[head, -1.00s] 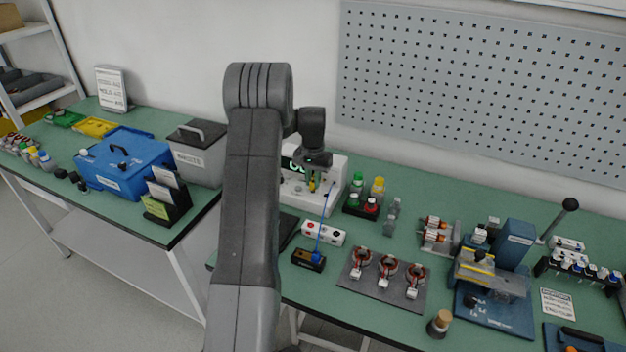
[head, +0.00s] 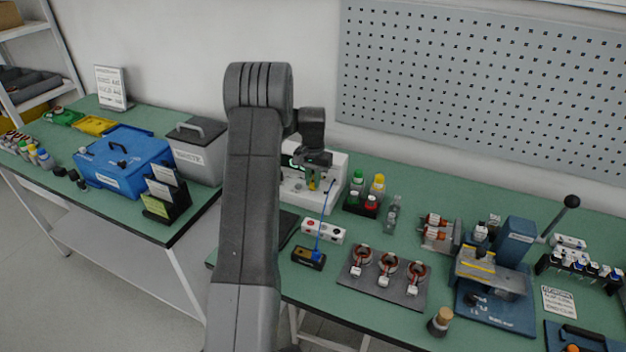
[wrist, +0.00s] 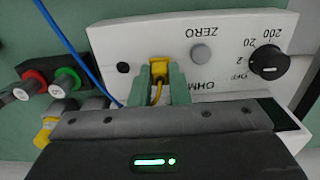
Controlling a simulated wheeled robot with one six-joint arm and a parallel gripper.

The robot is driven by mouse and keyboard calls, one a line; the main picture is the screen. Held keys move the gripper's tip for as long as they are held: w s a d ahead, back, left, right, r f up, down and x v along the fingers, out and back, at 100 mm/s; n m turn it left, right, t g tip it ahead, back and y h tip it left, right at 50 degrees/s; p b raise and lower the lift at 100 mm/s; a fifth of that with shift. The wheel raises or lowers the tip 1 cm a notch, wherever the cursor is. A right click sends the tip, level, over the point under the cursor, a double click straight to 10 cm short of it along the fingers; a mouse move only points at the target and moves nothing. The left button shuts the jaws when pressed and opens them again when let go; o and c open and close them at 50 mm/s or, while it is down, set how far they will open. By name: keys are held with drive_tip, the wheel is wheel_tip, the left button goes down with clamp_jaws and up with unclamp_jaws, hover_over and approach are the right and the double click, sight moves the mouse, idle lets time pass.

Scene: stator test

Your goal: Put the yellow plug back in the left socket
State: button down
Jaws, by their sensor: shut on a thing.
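The yellow plug (wrist: 160,72) is between the two green fingertips of my gripper (wrist: 160,80), which is shut on it. A yellow lead curves down from it. The plug is at the white meter's face (wrist: 225,35), which appears upside down in the wrist view. I cannot tell how far it is in a socket. A dark round hole (wrist: 123,67) shows empty to the plug's left in that view; the spot behind the plug is hidden. In the head view my gripper (head: 313,178) is in front of the white meter (head: 333,172), and the yellow plug (head: 311,185) is small there.
The meter's grey button (wrist: 201,53) and black knob (wrist: 268,60) are near the plug. Red and green capped bottles (wrist: 50,83) stand beside it. A blue lead (head: 323,220) runs down to a black block (head: 308,259), past a white socket strip (head: 323,232).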

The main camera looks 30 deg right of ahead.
drive_tip(key=shift+f, duration=0.15)
drive_tip(key=c, duration=1.3)
unclamp_jaws()
wheel_tip(320, 180, up, 14)
drive_tip(key=b, duration=0.1)
drive_tip(key=shift+b, duration=0.35)
drive_tip(key=shift+f, duration=0.1)
